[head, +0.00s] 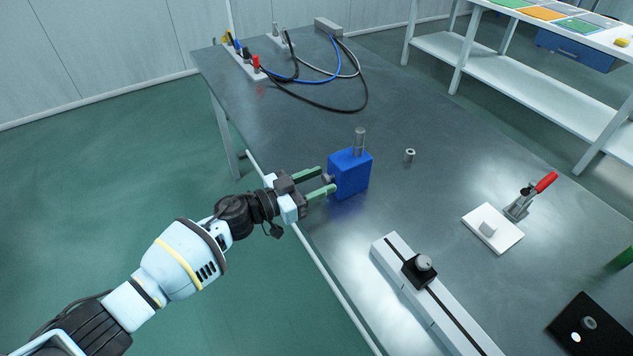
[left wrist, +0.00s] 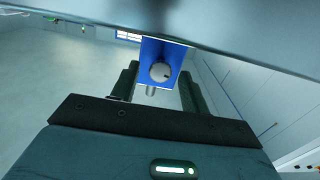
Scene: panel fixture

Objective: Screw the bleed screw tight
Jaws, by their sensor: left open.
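The bleed screw is a round grey knob (left wrist: 160,72) on the near face of the blue block (head: 350,174). In the head view the screw (head: 328,178) shows small at the block's left side. The blue block stands on the table with a metal post (head: 359,142) upright on top. My left gripper (head: 326,179) is open, its green fingers pointing at that face, one on each side of the screw. In the left wrist view the knob lies between the dark fingers (left wrist: 158,82), with gaps on both sides. Contact is not visible. My right gripper is not in view.
A small metal nut (head: 410,155) lies right of the block. A white rail with a black slider (head: 420,270) lies in front. A red-handled clamp (head: 520,205) stands by a white plate (head: 492,229). Cables (head: 330,105) lie at the back.

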